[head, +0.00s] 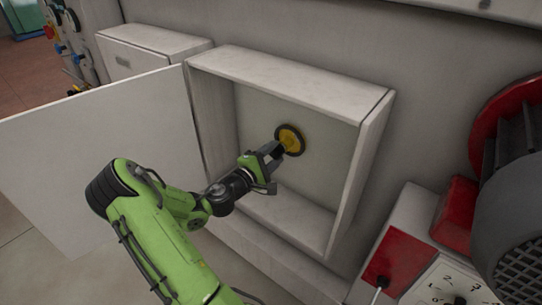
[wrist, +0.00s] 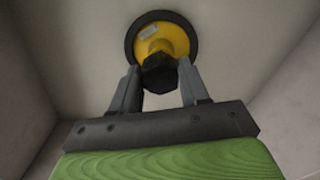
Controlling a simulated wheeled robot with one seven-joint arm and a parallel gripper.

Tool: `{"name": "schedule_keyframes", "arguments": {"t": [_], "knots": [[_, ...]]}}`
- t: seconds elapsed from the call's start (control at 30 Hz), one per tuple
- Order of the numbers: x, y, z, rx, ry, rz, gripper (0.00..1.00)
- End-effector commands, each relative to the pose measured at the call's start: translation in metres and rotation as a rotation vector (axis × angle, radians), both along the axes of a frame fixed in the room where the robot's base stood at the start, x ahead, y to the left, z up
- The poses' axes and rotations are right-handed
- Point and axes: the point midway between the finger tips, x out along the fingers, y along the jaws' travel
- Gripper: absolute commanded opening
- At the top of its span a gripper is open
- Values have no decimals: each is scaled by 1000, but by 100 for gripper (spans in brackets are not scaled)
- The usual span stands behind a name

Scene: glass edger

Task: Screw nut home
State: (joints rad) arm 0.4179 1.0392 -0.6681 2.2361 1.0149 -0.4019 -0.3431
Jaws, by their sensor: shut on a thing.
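A black nut (wrist: 160,74) sits at the front of a yellow hub with a black rim (wrist: 164,35), on the back wall of an open white box. My gripper (wrist: 158,84) is shut on the nut, one finger on each side of it. In the head view the yellow hub (head: 290,140) shows inside the box, and my gripper (head: 275,158) reaches to it from the lower left. The nut is hard to make out in the head view. How far the nut sits along its thread cannot be seen.
The white box (head: 376,150) has walls around the hub, and its door (head: 105,150) stands open to the left.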

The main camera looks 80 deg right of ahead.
Motion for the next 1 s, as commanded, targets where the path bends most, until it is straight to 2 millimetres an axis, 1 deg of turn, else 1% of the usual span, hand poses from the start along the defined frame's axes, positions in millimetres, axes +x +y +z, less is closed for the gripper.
{"name": "schedule_keyframes", "arguments": {"t": [0.37,0.47,0.63,1.0], "knots": [[-4,-9,1,-1,1,-1,13],[-4,-8,-1,-11,-20,1,13],[-3,-9,-4,-76,-166,1,13],[-4,-9,-4,-213,-481,2,13]]}}
